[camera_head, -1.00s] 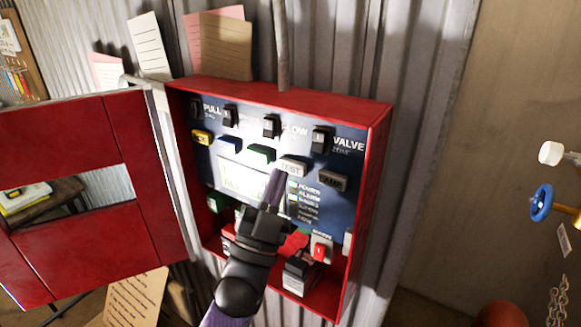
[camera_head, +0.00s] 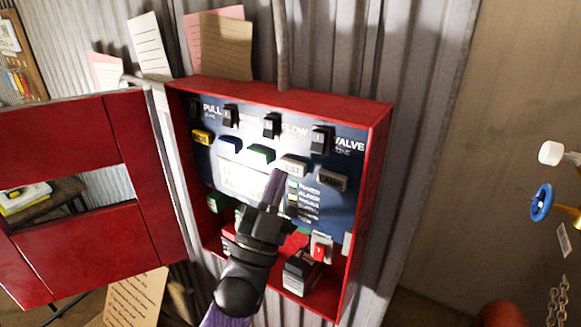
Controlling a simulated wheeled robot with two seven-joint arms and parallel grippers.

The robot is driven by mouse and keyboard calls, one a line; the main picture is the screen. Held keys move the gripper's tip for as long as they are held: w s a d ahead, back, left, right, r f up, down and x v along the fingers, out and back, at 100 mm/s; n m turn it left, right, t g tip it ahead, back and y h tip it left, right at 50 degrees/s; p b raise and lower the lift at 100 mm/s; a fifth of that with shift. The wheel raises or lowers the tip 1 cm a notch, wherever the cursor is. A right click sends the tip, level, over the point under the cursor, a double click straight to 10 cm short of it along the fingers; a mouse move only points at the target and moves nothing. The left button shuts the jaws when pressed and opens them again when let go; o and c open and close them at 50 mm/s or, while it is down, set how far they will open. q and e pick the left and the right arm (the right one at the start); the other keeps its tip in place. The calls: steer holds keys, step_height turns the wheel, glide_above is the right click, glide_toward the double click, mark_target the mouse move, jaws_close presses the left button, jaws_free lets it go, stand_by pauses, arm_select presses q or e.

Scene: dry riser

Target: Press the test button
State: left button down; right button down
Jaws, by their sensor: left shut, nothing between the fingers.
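The test button (camera_head: 293,165) is a light grey key in the lower row of buttons on the blue panel (camera_head: 345,205) of an open red box. Its label is partly readable in the camera_head view. My left gripper (camera_head: 276,178) is shut and empty, with its fingertips just below and left of the test button in the picture. I cannot tell whether the tips touch the panel. The gripper and wrist hide part of the pale display (camera_head: 232,180) and the panel's lower middle. My right gripper is not in view.
The box's red door (camera_head: 70,260) stands open at left. A green button (camera_head: 261,154) and a grey lamp button (camera_head: 332,180) flank the test button. Black rocker switches (camera_head: 271,125) sit above. A blue valve wheel (camera_head: 541,202) is at far right.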

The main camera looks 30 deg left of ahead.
arm_select(q)
steer(key=shift+w, duration=0.1)
steer(key=shift+w, duration=0.35)
steer(key=shift+w+b, duration=0.3)
steer(key=shift+w, duration=0.2)
stand_by(0.6)
steer(key=shift+s, duration=0.1)
steer(key=shift+s+p, duration=0.45)
steer(key=shift+s, duration=0.4)
steer(key=s+p, duration=0.2)
steer(key=s, duration=0.3)
steer(key=shift+a, duration=0.2)
